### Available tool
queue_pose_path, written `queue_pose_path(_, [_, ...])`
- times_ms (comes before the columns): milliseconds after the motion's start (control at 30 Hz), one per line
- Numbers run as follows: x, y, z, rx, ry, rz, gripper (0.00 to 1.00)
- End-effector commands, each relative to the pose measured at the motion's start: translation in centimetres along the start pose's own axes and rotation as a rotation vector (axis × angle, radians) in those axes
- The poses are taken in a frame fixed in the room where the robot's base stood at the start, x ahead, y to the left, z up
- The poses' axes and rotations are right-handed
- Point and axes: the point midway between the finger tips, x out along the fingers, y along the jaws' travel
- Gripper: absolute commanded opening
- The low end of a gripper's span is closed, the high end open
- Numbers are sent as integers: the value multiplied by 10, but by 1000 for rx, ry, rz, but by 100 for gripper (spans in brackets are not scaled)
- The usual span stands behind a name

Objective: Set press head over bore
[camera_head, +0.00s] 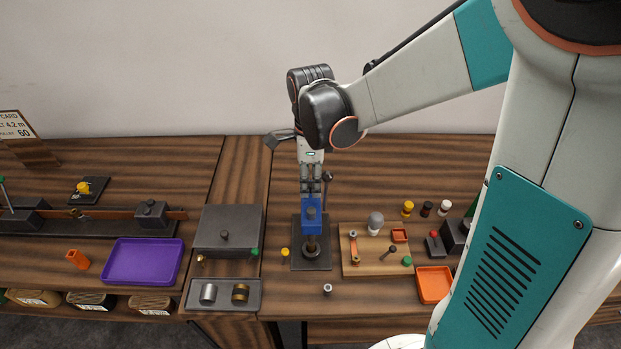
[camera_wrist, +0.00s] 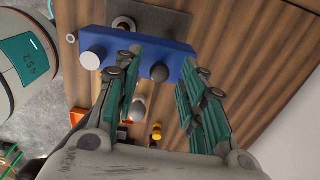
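The press has a blue press head (camera_head: 311,216) above a dark base plate (camera_head: 298,255) with a round bore seat (camera_head: 310,252). In the wrist view the blue head (camera_wrist: 145,45) is a long block with a white round end (camera_wrist: 92,60) at its left. A dark ball knob (camera_wrist: 160,72) shows beside the block; it seems to be the lever knob (camera_head: 327,177) seen in the head view. My gripper (camera_head: 312,192) is directly above and behind the blue head, pointing down. Its fingers (camera_wrist: 160,62) are spread, with a gap around the knob; no contact is clear.
Right of the press lies a wooden board (camera_head: 358,266) with small parts, and an orange tray (camera_head: 434,284). Left are a grey box (camera_head: 228,220), a dark tray (camera_head: 223,302) with two cylinders, and a purple tray (camera_head: 143,262).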

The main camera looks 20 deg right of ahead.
Motion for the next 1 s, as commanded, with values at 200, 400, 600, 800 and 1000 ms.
queue_pose_path(200, [-21,0,0,0,0,0,38])
queue_pose_path(400, [-59,0,0,0,0,0,38])
queue_pose_path(600, [-95,2,0,-1,0,0,38])
queue_pose_path(800, [-115,2,0,-1,0,0,38])
queue_pose_path(1000, [-120,2,0,-1,0,0,38])
